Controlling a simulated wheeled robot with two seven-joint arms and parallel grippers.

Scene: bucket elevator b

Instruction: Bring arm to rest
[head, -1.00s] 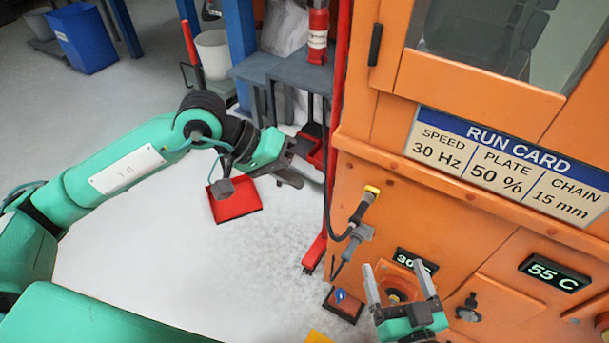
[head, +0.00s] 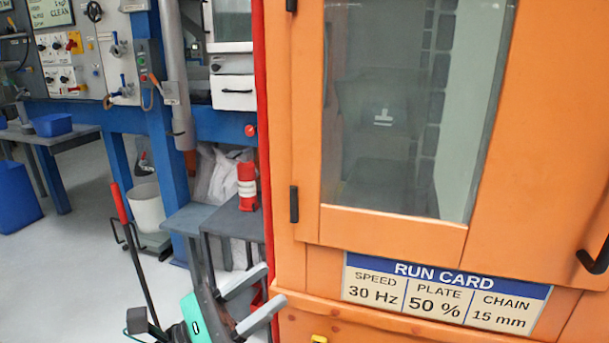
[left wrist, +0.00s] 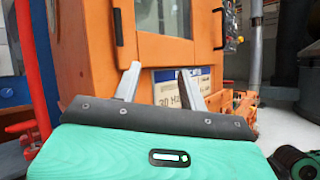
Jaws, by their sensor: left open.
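My left gripper (head: 254,298) is at the bottom of the head view, in front of the grey side table and left of the orange cabinet's lower edge. Its two grey fingers are spread apart with nothing between them. In the left wrist view the fingers (left wrist: 160,88) also stand apart and empty, facing the orange cabinet (left wrist: 75,60). My right gripper does not show in the head view now.
The orange cabinet (head: 530,120) with a glass door and a run card (head: 445,293) fills the right side. A grey side table (head: 235,220) holds a red and white cylinder (head: 247,187). A white bucket (head: 146,208) and a blue bin (head: 15,200) stand left.

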